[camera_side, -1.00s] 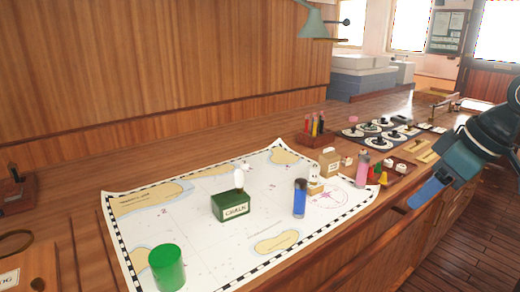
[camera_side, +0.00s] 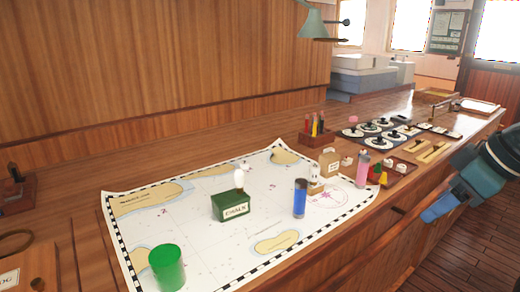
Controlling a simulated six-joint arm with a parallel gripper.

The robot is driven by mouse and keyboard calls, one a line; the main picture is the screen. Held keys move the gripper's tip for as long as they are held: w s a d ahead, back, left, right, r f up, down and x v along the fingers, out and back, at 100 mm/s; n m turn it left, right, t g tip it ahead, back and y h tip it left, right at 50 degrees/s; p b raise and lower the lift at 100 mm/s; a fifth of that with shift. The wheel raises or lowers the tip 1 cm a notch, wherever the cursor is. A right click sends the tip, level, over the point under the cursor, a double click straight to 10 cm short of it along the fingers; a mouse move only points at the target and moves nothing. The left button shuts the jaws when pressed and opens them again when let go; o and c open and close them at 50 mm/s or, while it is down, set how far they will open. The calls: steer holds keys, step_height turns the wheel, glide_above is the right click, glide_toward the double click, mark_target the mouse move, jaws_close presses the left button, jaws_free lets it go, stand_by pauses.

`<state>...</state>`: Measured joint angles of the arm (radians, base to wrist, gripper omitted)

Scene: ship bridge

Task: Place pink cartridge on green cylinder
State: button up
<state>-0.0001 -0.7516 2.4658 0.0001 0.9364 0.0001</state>
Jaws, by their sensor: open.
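The pink cartridge (camera_side: 362,170) stands upright near the right end of the chart, beside a small tray of coloured pieces. The green cylinder (camera_side: 168,268) stands upright on the chart's near left corner, with its top bare. My gripper (camera_side: 428,216) is at the right, off the counter's front edge, pointing down and left. It is open and empty, apart from the cartridge and to the right of it.
A blue cylinder (camera_side: 300,198) and a green chalk box (camera_side: 231,205) stand on the chart (camera_side: 200,235) between the cartridge and the green cylinder. A small tan box (camera_side: 329,161) and a pencil holder (camera_side: 316,132) stand behind. The chart's middle left is clear.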

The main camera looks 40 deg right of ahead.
step_height(320, 180, up, 4)
steer(key=t, duration=0.9)
glide_above(362, 172)
steer(key=s+d, duration=0.1)
steer(key=s, duration=0.4)
steer(key=f, duration=1.5)
steer(key=shift+w+d+f, duration=0.1)
steer(key=shift+d+f, duration=0.2)
steer(key=shift+w, duration=0.1)
steer(key=shift+w+f, duration=0.2)
steer(key=shift+w, duration=0.35)
